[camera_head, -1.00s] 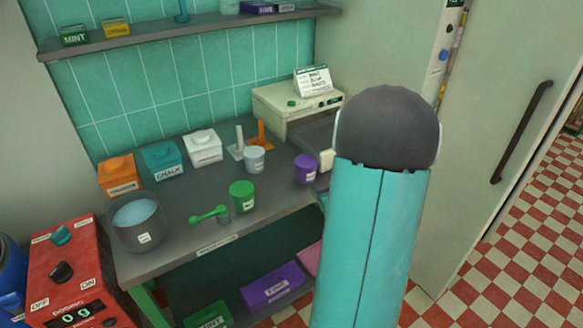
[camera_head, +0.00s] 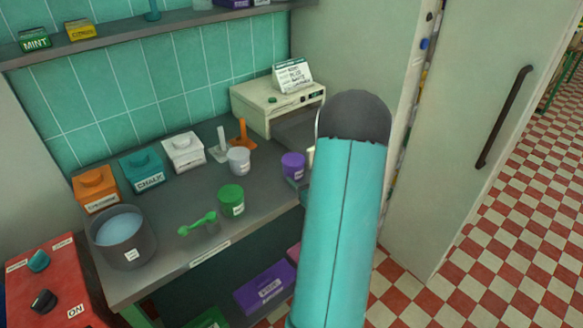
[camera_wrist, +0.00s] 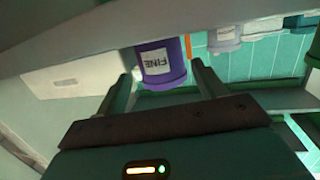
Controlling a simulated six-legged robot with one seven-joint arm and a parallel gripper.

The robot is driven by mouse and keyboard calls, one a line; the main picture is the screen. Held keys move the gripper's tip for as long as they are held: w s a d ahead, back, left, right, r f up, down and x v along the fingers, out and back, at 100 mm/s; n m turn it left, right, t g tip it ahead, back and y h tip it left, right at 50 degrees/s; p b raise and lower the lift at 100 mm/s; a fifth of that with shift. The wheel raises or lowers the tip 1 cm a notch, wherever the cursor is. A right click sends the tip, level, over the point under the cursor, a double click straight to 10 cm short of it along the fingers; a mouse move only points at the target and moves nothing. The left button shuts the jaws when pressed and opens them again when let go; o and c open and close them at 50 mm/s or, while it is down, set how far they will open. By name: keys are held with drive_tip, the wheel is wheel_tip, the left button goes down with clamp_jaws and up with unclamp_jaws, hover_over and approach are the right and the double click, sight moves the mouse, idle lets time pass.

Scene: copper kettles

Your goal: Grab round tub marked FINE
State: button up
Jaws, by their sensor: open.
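The purple round tub (camera_head: 293,166) stands on the grey counter (camera_head: 165,225), left of my arm and in front of the cream machine. In the wrist view, which is tipped over, the tub (camera_wrist: 162,75) has a white label reading FINE. My gripper (camera_wrist: 161,71) is open, with one finger on each side of the tub in that picture. A gap shows beside each finger, and I cannot tell how deep the tub sits between them. My arm hides most of the gripper in the head view.
A tall pale door (camera_head: 455,150) is at right. Checkered floor lies open beyond.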

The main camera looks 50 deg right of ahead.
drive_tip(key=x, duration=0.7)
drive_tip(key=shift+w+d+f, duration=0.1)
drive_tip(key=shift+w+f, duration=0.1)
drive_tip(key=c, duration=0.7)
